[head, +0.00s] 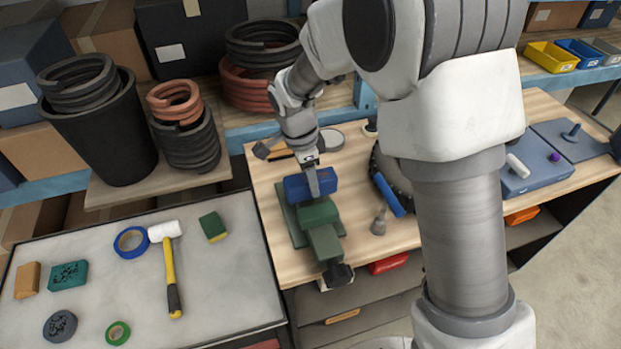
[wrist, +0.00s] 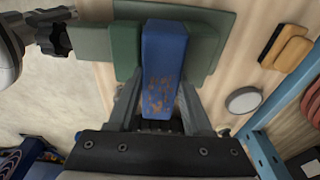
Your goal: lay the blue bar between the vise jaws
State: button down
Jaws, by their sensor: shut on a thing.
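The blue bar (head: 297,188) is in my gripper (head: 312,183), whose fingers are shut on its sides. It is at the green vise (head: 323,240) on the wooden bench. In the wrist view the bar (wrist: 164,50), with worn brownish marks, points away from my gripper (wrist: 158,110). Green parts of the vise (wrist: 125,50) show on both sides of it, so the bar lines up with the jaw gap. Whether it rests down in the gap or is held just above it I cannot tell. The bar hides the gap itself.
On the wooden bench (head: 270,195), a dark wheel with a blue-handled tool (head: 390,195) and a grey cone-shaped piece (head: 379,222) stand right of the vise. A round tin (head: 331,140) lies behind. The left table holds a mallet (head: 172,275), tape rolls and sponges.

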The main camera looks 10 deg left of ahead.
jog(key=shift+f+b, duration=1.05)
dwell(0.8)
